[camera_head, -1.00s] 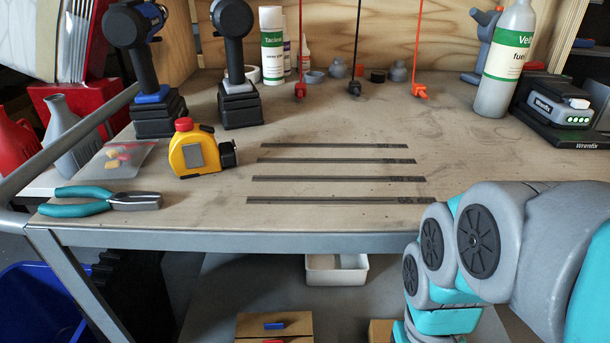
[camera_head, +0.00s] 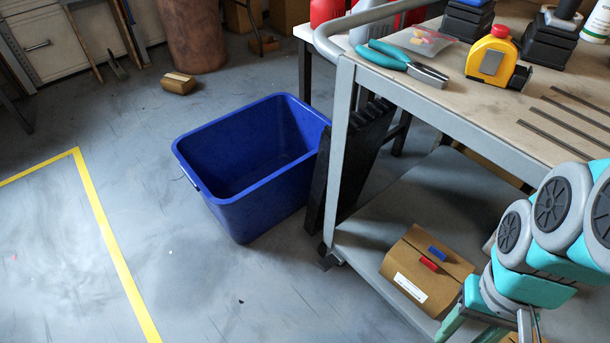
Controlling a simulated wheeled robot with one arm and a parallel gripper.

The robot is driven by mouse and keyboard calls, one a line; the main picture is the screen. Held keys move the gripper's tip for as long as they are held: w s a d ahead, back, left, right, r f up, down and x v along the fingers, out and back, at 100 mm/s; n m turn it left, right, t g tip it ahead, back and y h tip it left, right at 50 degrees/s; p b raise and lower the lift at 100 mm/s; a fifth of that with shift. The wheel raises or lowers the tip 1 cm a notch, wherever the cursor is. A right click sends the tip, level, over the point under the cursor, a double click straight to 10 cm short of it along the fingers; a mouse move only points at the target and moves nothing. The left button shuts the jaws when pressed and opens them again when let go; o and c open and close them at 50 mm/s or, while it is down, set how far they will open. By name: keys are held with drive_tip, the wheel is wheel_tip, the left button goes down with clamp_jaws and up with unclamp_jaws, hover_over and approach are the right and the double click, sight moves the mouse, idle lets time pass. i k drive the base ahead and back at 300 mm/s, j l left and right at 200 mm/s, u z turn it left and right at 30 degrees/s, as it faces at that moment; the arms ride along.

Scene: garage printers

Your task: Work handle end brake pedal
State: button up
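The cart's handle (camera_head: 345,28) is a grey tube curving round the end of the workbench-like cart at the upper middle. Below that end, by the foot of the grey leg (camera_head: 342,150), a small dark flat piece that looks like the brake pedal (camera_head: 329,262) sticks out low near the floor beside a caster. Its exact tilt is too small to tell. My arm comes in at the right edge, in front of the cart, and runs down off the bottom edge. My gripper's fingertips do not show. Nothing of mine is seen touching the pedal.
A blue bin (camera_head: 245,215) stands on the floor left of the cart, with a black ribbed piece (camera_head: 352,150) between them. A cardboard box (camera_head: 400,270) sits on the lower shelf (camera_head: 365,235). Floor with a yellow line (camera_head: 110,240) lies clear at lower left.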

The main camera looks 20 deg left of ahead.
sight(327, 263)
drive_tip(key=u, duration=1.1)
drive_tip(key=j+z, duration=0.55)
drive_tip(key=j, duration=0.2)
drive_tip(key=z, duration=1.8)
drive_tip(key=u, duration=1.8)
drive_tip(key=j+z, duration=0.45)
drive_tip(key=j, duration=0.15)
drive_tip(key=i+l+u, duration=0.4)
drive_tip(key=k+l, duration=0.1)
